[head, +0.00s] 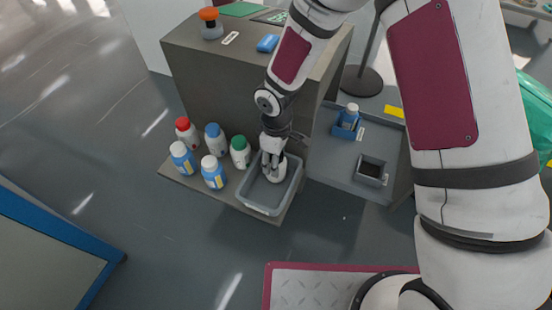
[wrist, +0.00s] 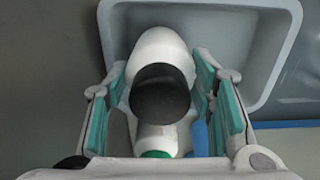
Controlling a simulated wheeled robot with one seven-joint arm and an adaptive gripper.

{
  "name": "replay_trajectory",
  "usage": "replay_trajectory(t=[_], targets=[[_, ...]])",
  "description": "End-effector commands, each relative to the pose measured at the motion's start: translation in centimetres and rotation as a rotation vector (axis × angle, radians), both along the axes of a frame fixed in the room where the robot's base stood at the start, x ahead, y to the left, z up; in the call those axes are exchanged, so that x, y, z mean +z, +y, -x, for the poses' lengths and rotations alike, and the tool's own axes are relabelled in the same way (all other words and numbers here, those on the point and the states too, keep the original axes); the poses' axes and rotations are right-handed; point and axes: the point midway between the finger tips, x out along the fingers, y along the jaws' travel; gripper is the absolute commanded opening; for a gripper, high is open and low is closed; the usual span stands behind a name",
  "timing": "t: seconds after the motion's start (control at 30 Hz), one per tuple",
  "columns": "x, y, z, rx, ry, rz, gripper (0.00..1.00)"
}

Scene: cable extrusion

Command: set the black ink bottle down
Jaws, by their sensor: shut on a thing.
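The black ink bottle, a white bottle with a black cap (wrist: 160,92), is between the two fingers of my gripper (wrist: 161,75) in the wrist view. My gripper is shut on it, with a teal-padded finger at each side. In the head view my gripper (head: 271,150) points down at the grey bin (head: 262,208), and the white bottle body (head: 277,172) shows at the bin's inside. The fingers hide its cap there. The bin also shows behind the bottle in the wrist view (wrist: 262,50). I cannot tell whether the bottle touches the bin's floor.
Left of the bin stand several white bottles, among them red-capped (head: 183,124) and green-capped (head: 239,143) ones. To the right, a lower grey surface holds a blue holder with a bottle (head: 350,116) and a small dark container (head: 371,170). A grey cabinet (head: 215,82) rises behind.

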Motion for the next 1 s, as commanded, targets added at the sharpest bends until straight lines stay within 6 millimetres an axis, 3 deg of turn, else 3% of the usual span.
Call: replay_trajectory(t=[0.07, 0.1, 0.17, 0.57, 1.0], targets=[[-0.3, 0.0, 0.0, 0.0, 0.0, 0.0, 0.14], [-0.3, 0.0, 0.0, 0.0, 0.0, 0.0, 0.58], [-0.2, 0.0, 0.0, 0.0, 0.0, 0.0, 0.7], [0.2, 0.0, 0.0, 0.0, 0.0, 0.0, 0.7], [8.5, 0.0, -0.1, -0.002, -0.002, 0.0, 0.7]])
